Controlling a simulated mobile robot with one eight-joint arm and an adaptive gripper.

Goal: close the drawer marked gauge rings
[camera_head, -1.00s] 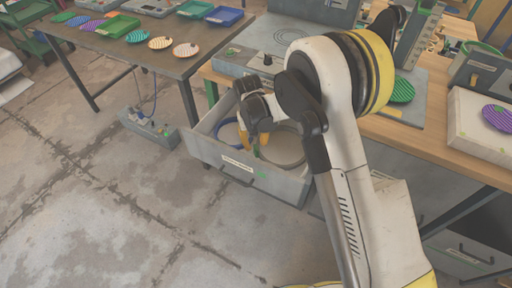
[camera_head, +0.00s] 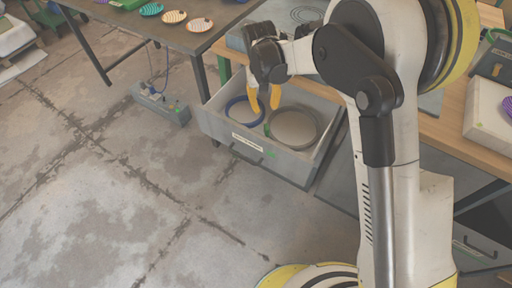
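The drawer (camera_head: 230,139) is pulled out from under the wooden bench. A small pale label is on its front, too small to read, with a dark handle below it. Inside lie a blue ring (camera_head: 231,107) and a grey round ring or disc (camera_head: 312,127). My gripper (camera_head: 265,103) is above the drawer's open top, pointing down, its two yellow fingertips apart and nothing between them. It hides part of the drawer's inside and back.
The wooden bench (camera_head: 446,134) is to the right and behind the drawer. A dark table (camera_head: 188,37) with striped discs stands at back left. A grey box with a cable (camera_head: 160,103) is on the floor left of the drawer. The floor in front is clear.

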